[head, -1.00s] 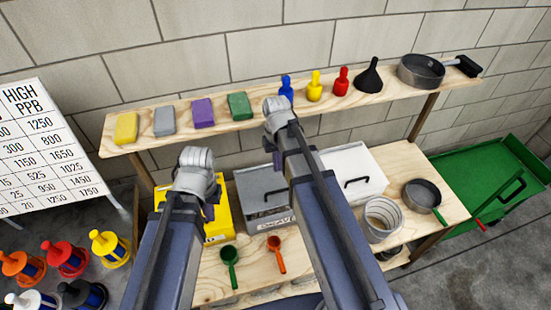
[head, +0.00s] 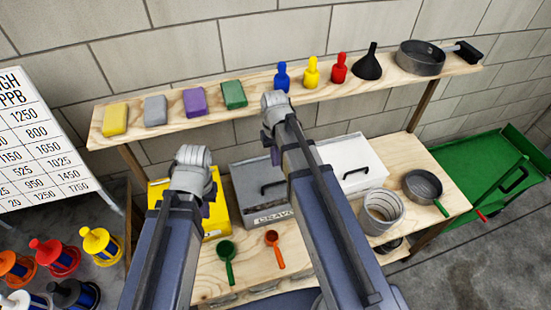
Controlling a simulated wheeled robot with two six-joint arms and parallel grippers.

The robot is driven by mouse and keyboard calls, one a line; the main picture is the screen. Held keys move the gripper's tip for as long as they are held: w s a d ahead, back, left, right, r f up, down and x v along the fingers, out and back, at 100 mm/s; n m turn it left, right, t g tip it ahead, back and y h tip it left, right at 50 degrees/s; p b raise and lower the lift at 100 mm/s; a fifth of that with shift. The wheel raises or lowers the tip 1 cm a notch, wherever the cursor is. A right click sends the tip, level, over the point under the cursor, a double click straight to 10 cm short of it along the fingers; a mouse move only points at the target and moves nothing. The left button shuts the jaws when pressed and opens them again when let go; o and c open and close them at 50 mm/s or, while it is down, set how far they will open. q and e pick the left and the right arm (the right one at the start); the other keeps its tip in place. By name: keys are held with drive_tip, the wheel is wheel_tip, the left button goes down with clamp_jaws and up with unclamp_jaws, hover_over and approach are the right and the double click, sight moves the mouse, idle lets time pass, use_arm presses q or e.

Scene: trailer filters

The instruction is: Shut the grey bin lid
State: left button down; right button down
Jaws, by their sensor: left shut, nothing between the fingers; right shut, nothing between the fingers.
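The grey bin (head: 245,187) stands on the lower wooden shelf, between a yellow bin and a white bin. Its grey lid has a black handle (head: 273,187), and a label shows on the front. My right arm covers part of its right side; I cannot tell how far the lid is down. My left gripper (head: 206,207) is shut and empty, over the yellow bin, left of the grey bin. My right gripper (head: 275,155) is shut and empty, in front of the upper shelf and above the grey bin's back right. The fingertips are mostly hidden by the wrists.
The yellow bin (head: 157,196) and white bin (head: 345,156) flank the grey one. Green (head: 227,251) and orange (head: 271,238) scoops lie in front. An upper shelf (head: 183,128) with sponges and bottles overhangs behind.

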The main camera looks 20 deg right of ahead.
drive_tip(key=b, duration=0.8)
approach(278, 194)
drive_tip(key=w+f, duration=0.2)
drive_tip(key=shift+w+f, duration=0.15)
drive_tip(key=shift+f, duration=0.25)
drive_tip(key=shift+r, duration=0.1)
drive_tip(key=shift+t, duration=0.8)
drive_tip(key=f+b, duration=0.1)
drive_tip(key=s+f+b, duration=0.1)
drive_tip(key=f, duration=0.1)
drive_tip(key=s+f+b, duration=0.1)
drive_tip(key=b, duration=0.1)
drive_tip(key=shift+f, duration=0.25)
drive_tip(key=shift+s+f+b, duration=0.25)
drive_tip(key=shift+f+b, duration=0.15)
drive_tip(key=shift+b, duration=0.15)
drive_tip(key=shift+s, duration=0.2)
drive_tip(key=shift+r, duration=0.1)
